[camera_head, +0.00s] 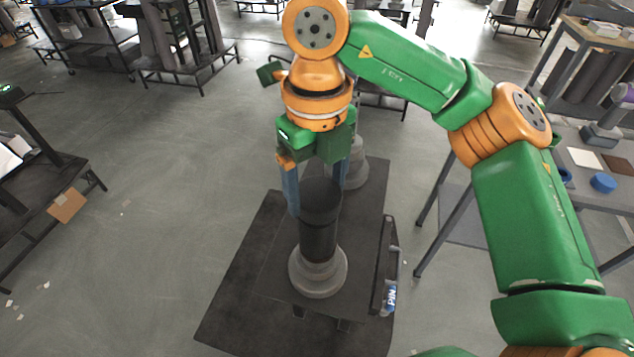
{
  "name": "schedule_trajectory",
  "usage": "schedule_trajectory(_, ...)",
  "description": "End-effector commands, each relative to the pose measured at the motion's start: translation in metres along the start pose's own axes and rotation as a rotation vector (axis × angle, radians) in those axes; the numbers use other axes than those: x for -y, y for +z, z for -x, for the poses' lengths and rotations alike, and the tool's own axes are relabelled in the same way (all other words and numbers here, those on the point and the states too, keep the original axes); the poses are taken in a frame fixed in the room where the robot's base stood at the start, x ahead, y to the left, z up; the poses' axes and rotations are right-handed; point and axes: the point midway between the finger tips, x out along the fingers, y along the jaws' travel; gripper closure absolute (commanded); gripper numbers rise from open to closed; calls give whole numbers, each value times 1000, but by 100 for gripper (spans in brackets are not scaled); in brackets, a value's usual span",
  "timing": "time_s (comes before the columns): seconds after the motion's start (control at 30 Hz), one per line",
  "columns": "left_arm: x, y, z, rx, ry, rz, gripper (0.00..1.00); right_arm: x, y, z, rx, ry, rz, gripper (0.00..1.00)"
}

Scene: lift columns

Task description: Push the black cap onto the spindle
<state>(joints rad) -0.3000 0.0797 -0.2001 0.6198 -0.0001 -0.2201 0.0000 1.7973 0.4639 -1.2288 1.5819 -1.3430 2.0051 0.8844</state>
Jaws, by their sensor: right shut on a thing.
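The black cap (321,190) is a dark cylinder with a flat top. It sits in line above a dark upright spindle (318,242), with a faint seam between them. I cannot tell from this angle how far the cap is down on the spindle. The spindle rises from a round stepped grey base (318,275). My right gripper (317,198) reaches down from above, its blue fingers on either side of the cap, shut on it. The far finger is partly hidden. My left gripper is not in view.
The base stands on a dark platform (235,310). A second grey column base (352,168) stands behind, partly hidden by my gripper. A small part marked "PIN" (390,297) is at the platform's right edge. A table with a blue round item (603,183) is at right.

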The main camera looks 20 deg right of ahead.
Motion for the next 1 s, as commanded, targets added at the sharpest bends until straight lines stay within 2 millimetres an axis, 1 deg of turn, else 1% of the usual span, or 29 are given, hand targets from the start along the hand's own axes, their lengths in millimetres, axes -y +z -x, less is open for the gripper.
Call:
schedule_trajectory(0.13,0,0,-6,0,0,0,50,0,0,-6,0,0,0,77)
schedule_trajectory(1.0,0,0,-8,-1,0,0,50,0,0,-9,-1,0,0,77)
